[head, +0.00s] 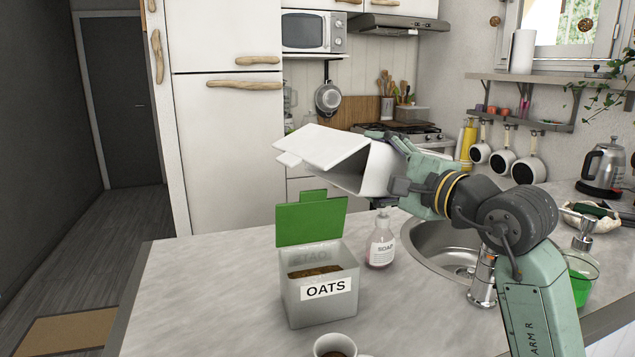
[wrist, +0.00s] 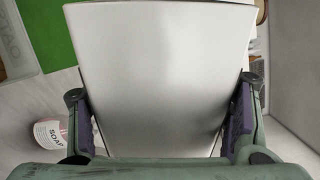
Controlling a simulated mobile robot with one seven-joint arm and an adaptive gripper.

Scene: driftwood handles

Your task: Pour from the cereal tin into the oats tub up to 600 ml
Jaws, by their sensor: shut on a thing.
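The cereal tin (head: 348,162) is a white box with an open flap lid, held in the air and tilted with its lid end to the left. My gripper (head: 399,182) is shut on its right end; in the wrist view the tin (wrist: 165,80) fills the space between the two fingers (wrist: 163,112). The oats tub (head: 318,292) stands upright on the counter, lower left of the tin, with its green lid (head: 311,219) swung open. Brown contents show inside the tub. The tin's lid end is above and behind the tub's lid. No stream of cereal is visible.
A soap bottle (head: 381,242) stands right of the tub, before the sink (head: 437,248). A cup (head: 335,346) with dark contents stands in front of the tub. The counter's left part is clear.

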